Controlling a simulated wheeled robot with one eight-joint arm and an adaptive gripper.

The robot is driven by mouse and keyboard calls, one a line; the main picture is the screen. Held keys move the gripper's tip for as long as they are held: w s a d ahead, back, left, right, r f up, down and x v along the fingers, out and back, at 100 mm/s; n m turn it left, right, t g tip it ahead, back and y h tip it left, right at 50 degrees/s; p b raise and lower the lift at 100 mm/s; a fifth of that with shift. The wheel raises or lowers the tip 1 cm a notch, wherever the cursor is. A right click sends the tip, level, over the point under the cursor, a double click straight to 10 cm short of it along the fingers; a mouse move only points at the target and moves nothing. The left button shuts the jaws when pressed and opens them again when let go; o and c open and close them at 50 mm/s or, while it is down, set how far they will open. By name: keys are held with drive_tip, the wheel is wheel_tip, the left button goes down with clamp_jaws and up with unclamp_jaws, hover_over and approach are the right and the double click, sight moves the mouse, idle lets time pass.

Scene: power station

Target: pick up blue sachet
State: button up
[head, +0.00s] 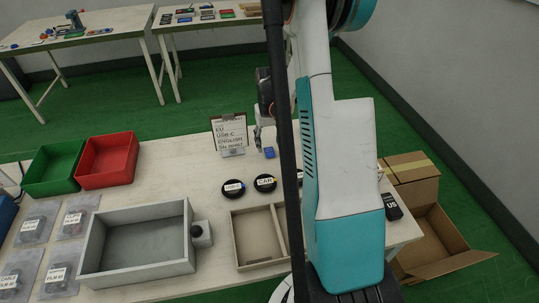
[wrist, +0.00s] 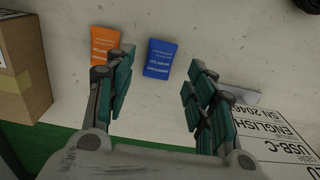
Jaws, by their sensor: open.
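The blue sachet (wrist: 160,58) lies flat on the pale table in the wrist view, ahead of and between my two fingertips. My gripper (wrist: 160,75) is open, with nothing between its fingers, and the fingers do not appear to touch the sachet. In the head view a small blue piece (head: 269,152) lies on the table beside the sign stand. It looks like the same sachet. My arm hides part of the table to its right, and my gripper is mostly hidden behind it there.
An orange sachet (wrist: 105,45) lies just left of the blue one, by my left finger. A sign (head: 229,134) stands close by. A cardboard box (wrist: 22,65) is at the wrist view's left. Black round cases (head: 233,189), a grey tray (head: 140,280) and a divided box (head: 258,238) occupy the table.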

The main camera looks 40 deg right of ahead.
sight(270, 151)
wheel_tip(270, 151, down, 3)
drive_tip(key=shift+f+b, duration=0.15)
drive_tip(key=shift+b, duration=0.4)
drive_tip(key=shift+s, duration=0.1)
drive_tip(key=c, duration=0.8)
